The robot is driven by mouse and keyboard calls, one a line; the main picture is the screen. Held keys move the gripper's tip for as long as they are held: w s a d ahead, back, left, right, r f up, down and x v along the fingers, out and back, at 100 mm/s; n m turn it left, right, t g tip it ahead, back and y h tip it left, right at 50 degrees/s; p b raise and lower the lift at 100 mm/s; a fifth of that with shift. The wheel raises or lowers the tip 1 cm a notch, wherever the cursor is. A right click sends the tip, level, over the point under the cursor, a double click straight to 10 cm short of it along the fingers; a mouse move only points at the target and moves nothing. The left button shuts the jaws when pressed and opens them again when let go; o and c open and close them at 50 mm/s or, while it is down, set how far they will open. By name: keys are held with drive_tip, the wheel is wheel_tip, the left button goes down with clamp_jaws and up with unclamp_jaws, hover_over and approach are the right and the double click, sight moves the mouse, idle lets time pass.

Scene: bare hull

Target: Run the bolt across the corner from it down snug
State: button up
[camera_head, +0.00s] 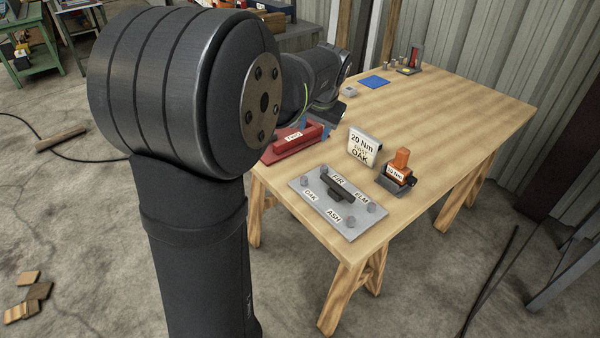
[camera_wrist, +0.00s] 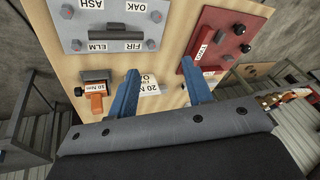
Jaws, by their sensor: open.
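A grey plate (camera_head: 318,211) lies on the table with a hex bolt by each corner and a dark block on it. Its labels read OAK, FIR, ELM and ASH. The OAK bolt (camera_head: 303,182) sits diagonally opposite the ELM bolt (camera_head: 371,208); FIR is opposite ASH. A white card (camera_head: 364,146) reads "20 Nm", a small unclear line, and "OAK". In the wrist view, my gripper (camera_wrist: 160,66) is open and empty, blue fingers apart above the card. The head view mostly hides it behind my arm.
A blue pad (camera_head: 374,82), a small grey box (camera_head: 349,91) and a dark stand (camera_head: 411,64) sit farther back. The table's far right is clear.

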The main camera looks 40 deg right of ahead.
wheel_tip(320, 180, down, 8)
drive_tip(key=w+d+n, duration=0.2)
drive_tip(key=n, duration=0.8)
approach(304, 178)
drive_tip(key=shift+y, duration=0.4)
drive_tip(key=x, duration=0.8)
drive_tip(key=shift+w+d+f, duration=0.15)
drive_tip(key=shift+d+f, duration=0.05)
drive_tip(key=shift+d, duration=0.25)
drive_tip(key=c, duration=1)
